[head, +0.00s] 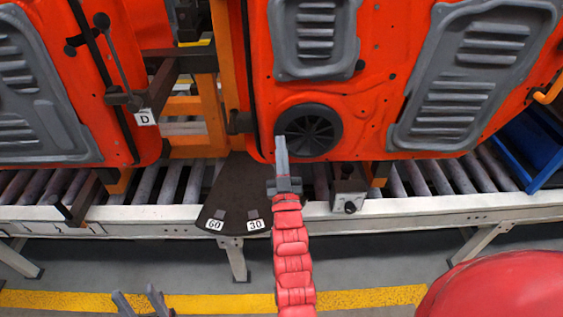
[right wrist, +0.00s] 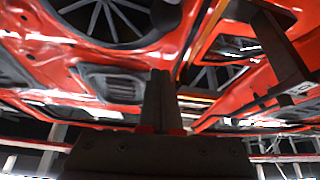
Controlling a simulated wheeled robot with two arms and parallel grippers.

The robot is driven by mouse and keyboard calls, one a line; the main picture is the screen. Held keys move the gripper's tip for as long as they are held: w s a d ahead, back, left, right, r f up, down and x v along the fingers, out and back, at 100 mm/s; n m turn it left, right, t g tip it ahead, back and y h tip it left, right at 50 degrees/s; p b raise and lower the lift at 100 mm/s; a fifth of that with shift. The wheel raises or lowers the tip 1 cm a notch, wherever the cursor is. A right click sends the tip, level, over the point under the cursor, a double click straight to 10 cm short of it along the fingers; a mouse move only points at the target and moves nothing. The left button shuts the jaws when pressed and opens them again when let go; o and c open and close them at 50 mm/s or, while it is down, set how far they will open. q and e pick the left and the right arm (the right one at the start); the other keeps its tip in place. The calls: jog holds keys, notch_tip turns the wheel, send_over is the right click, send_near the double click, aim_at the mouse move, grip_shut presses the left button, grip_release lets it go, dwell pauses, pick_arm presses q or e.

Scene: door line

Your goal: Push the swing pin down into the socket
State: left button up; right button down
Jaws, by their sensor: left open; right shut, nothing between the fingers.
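My right gripper (head: 281,145) is shut and empty, fingers pointing away, in front of the orange-red door's lower edge. In the right wrist view its closed fingers (right wrist: 160,78) touch nothing that I can make out. A dark sector plate (head: 232,180) with labels 60 and 30 lies below the door, left of my right gripper. I cannot pick out the swing pin or its socket for sure; my right gripper and arm cover part of the plate's right side. My left gripper (head: 140,304) is open and empty at the bottom edge, low over the floor.
A round black grille (head: 318,133) is on the door just right of my right gripper. A dark bracket labelled D (head: 150,100) juts out at left. A blue bin (head: 530,148) is at right.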

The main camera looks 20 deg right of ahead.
jog(key=w+f, duration=0.1)
jog(key=w+d+f+p, duration=0.1)
jog(key=f, duration=0.1)
jog(key=shift+w, duration=0.15)
dwell(0.4)
notch_tip(320, 180, down, 5)
jog(key=b, duration=0.3)
jog(key=shift+b, duration=0.3)
